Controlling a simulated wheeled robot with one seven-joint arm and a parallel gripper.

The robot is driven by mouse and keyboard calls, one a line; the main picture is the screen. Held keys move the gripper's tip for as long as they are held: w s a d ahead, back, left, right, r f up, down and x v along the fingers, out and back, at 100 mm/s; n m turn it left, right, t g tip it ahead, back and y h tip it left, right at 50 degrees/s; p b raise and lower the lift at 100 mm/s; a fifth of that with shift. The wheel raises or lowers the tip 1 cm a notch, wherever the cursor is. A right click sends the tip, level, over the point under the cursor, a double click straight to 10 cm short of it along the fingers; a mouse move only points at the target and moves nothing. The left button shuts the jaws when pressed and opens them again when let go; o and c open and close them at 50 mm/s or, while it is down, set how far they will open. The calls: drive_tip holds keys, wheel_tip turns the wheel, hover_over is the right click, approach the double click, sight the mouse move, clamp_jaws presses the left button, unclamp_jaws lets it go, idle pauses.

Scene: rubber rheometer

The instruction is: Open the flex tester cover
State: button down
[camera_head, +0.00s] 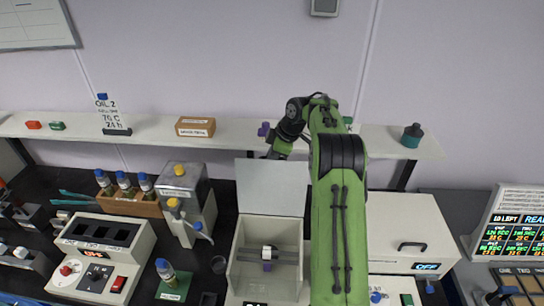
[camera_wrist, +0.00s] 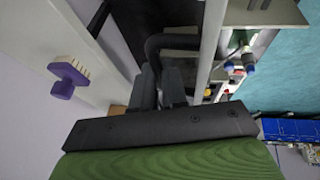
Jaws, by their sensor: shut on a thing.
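In the wrist view my gripper (camera_wrist: 160,88) is shut on a black curved handle (camera_wrist: 170,42).
A wall shelf (camera_head: 235,132) runs close behind the cover, with a purple item (camera_head: 264,129) and a cardboard box (camera_head: 196,127) on it. A white machine (camera_head: 407,232) stands right of my arm.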

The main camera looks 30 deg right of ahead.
drive_tip(key=shift+w+f, duration=0.1)
drive_tip(key=shift+f, duration=0.1)
drive_tip(key=c, duration=1.2)
unclamp_jaws()
drive_tip(key=shift+w, duration=0.1)
drive_tip(key=shift+o, duration=0.2)
drive_tip(key=shift+r, duration=0.15)
drive_tip(key=v, duration=1.5)
drive_tip(key=shift+d+r, duration=0.25)
